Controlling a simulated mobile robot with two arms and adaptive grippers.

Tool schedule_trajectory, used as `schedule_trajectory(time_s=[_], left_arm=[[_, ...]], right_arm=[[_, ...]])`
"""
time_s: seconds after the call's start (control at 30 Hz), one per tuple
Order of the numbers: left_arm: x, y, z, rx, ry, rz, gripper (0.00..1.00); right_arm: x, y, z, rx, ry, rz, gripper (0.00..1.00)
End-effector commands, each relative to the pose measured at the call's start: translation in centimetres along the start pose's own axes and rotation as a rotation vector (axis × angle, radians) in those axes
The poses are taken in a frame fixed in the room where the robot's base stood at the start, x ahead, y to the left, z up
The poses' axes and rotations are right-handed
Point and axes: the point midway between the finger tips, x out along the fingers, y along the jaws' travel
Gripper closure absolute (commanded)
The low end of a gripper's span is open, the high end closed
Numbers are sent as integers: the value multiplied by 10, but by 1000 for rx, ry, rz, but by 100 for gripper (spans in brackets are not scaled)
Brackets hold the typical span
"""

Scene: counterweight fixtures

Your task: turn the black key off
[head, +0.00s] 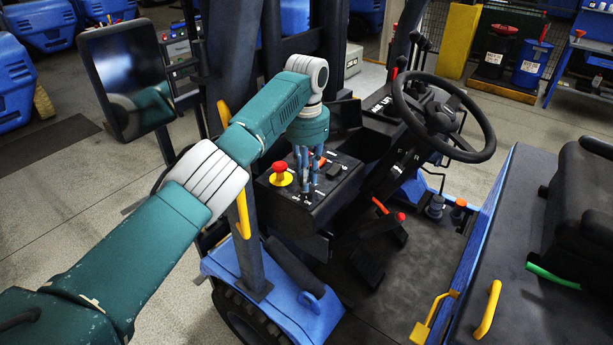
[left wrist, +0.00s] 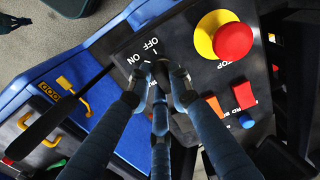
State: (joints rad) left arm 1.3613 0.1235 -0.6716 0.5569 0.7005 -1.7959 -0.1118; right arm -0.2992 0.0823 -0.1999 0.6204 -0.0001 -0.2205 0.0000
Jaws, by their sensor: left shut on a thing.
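The black key (left wrist: 159,71) sits on the dark control panel (left wrist: 118,42), beside the white OFF and ON lettering. The fingers cover most of it, and I cannot tell which mark it points at. My left gripper (left wrist: 160,84) is closed around the key, with its blue-grey fingers reaching down to the panel. In the head view, my left gripper (head: 308,190) is over the panel (head: 335,188), to the right of the red stop button, and its fingers hide the key. My right gripper is in neither view.
The red stop button (head: 280,167) on its yellow base stands close beside the gripper. Orange switches (left wrist: 243,95) and a blue button (left wrist: 246,121) are also on the panel. The steering wheel (head: 443,117) is to the right.

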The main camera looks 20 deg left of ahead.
Motion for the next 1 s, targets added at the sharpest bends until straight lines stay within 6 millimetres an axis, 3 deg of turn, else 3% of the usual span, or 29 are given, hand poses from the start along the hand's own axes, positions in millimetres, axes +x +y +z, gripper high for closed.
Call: schedule_trajectory(time_s=[0.4,0.43,0.53,0.83,1.0], left_arm=[[-4,-1,-2,-10,10,-4,100],[-4,-1,-2,-10,10,-4,79],[-4,-1,-2,-10,9,-3,61],[-3,0,-1,-8,5,-1,61],[-20,0,-2,-8,7,-1,61]], right_arm=[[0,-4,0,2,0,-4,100],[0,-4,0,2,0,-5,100],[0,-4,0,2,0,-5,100],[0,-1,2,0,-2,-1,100],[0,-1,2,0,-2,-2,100]])
